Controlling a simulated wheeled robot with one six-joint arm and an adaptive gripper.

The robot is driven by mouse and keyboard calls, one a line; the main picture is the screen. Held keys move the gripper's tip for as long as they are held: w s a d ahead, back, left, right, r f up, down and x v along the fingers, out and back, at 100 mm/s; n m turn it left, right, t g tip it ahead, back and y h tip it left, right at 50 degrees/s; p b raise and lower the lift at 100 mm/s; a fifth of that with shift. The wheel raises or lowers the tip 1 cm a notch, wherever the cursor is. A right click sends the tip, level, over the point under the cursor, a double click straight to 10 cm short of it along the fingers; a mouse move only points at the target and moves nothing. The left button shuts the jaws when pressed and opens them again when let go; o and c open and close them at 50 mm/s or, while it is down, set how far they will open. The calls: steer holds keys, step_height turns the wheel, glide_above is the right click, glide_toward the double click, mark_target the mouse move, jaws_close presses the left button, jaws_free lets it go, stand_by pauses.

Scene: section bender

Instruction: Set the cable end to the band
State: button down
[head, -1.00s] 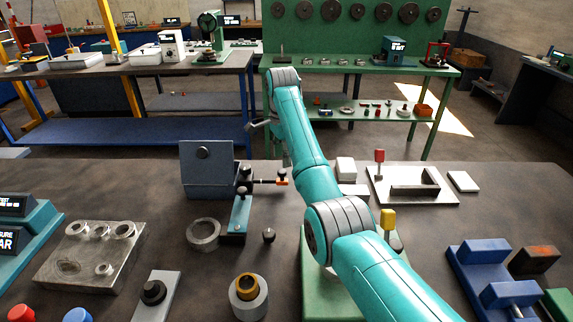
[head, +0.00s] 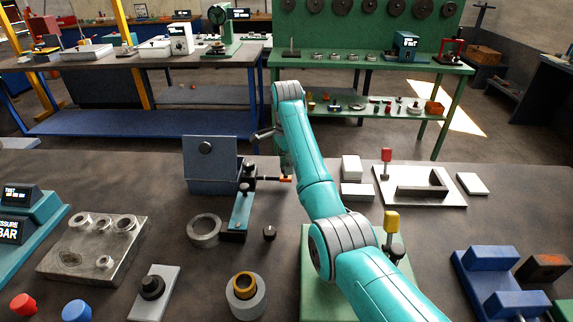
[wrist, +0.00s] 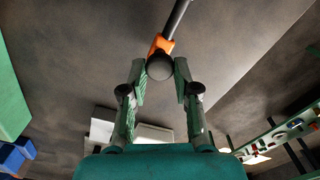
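A dark rod with an orange end piece (head: 286,179) reaches right from the blue-and-black fixture (head: 212,166) on the near bench. In the wrist view the orange piece (wrist: 161,45) sits on the rod, with a dark round knob (wrist: 160,67) at its end. My gripper (wrist: 160,75) has its two green fingers apart, one on each side of the knob. The tips look very close to it; I cannot tell whether they touch. In the head view my teal arm hides most of the gripper. I cannot make out a marked band.
A metal ring (head: 205,231) and a small dark knob (head: 269,233) stand near the fixture. White blocks (head: 351,168) and a white plate (head: 450,198) with a red-topped post lie right of my arm. A yellow-topped post (head: 391,222) stands close beside my arm.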

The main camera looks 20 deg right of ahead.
steer(key=shift+w+a, duration=0.25)
steer(key=shift+a, duration=0.5)
steer(key=shift+w+a, duration=0.2)
steer(key=shift+a, duration=0.5)
steer(key=c, duration=0.8)
jaws_free()
steer(key=shift+d, duration=0.1)
steer(key=shift+c, duration=0.2)
